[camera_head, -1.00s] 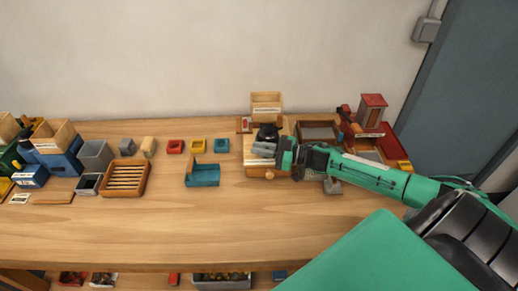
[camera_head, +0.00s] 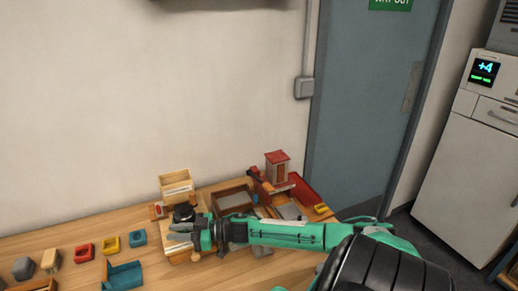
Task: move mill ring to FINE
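The mill (camera_head: 184,213) is a light wooden box with a black round top, standing on the table near its back edge. My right gripper (camera_head: 180,232) reaches in from the right and lies over the front of the mill, close to its black top. The fingers look close together, but they are too small to tell whether they are shut or hold anything. The mill ring and any FINE marking cannot be made out. My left gripper is not in view.
A wooden box (camera_head: 176,183) stands behind the mill. A brown tray (camera_head: 233,200) and a red station (camera_head: 296,192) stand right of it. Red (camera_head: 84,252), yellow (camera_head: 110,244) and teal (camera_head: 139,237) blocks lie left, with a teal holder (camera_head: 122,276) in front. A fridge (camera_head: 468,150) stands far right.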

